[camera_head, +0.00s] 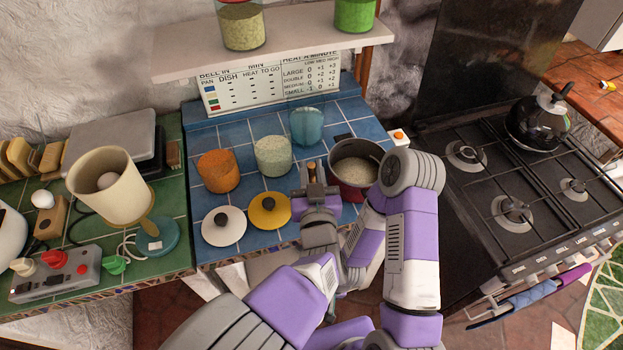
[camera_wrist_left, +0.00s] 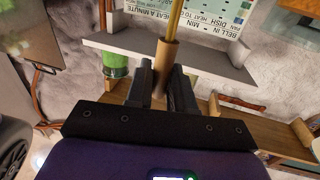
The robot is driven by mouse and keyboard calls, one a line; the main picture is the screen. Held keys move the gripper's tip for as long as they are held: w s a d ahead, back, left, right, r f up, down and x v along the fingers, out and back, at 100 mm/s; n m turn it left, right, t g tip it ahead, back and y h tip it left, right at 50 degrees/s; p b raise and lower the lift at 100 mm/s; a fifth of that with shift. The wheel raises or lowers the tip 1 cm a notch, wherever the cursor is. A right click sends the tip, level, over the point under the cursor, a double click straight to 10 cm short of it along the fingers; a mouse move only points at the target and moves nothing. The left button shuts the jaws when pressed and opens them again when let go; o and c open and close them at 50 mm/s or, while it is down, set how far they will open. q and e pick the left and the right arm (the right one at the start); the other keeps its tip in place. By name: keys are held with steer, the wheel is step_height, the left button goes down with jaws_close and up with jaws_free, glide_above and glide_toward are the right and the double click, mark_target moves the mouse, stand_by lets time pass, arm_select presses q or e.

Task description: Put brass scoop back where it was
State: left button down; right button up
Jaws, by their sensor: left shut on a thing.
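My left gripper (camera_head: 312,190) is above the blue tiled counter (camera_head: 255,240), between the yellow lid and the dark red pot. It is shut on the wooden handle of the brass scoop (camera_head: 311,172). In the left wrist view the brown handle (camera_wrist_left: 165,62) stands between the fingers (camera_wrist_left: 160,88), with a thin brass rod running up out of frame. The scoop's bowl cannot be made out. My right arm's gripper cannot be seen.
Jars of orange (camera_head: 218,172) and pale (camera_head: 272,157) grains and an empty glass jar (camera_head: 307,125) stand behind. A pot (camera_head: 354,165) holds pale grain. White (camera_head: 224,226) and yellow (camera_head: 269,211) lids lie in front. A shelf (camera_head: 290,45) overhangs; a stove (camera_head: 510,170) is right.

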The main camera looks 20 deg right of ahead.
arm_select(q)
step_height(320, 180, down, 2)
steer(key=shift+w, duration=0.1)
steer(key=shift+r, duration=0.1)
steer(key=c, duration=1.4)
jaws_free()
steer(key=shift+f+b, duration=0.25)
steer(key=shift+b, duration=0.05)
steer(key=o, duration=0.4)
steer(key=shift+o, duration=0.2)
steer(key=shift+r, duration=0.1)
steer(key=shift+r, duration=0.1)
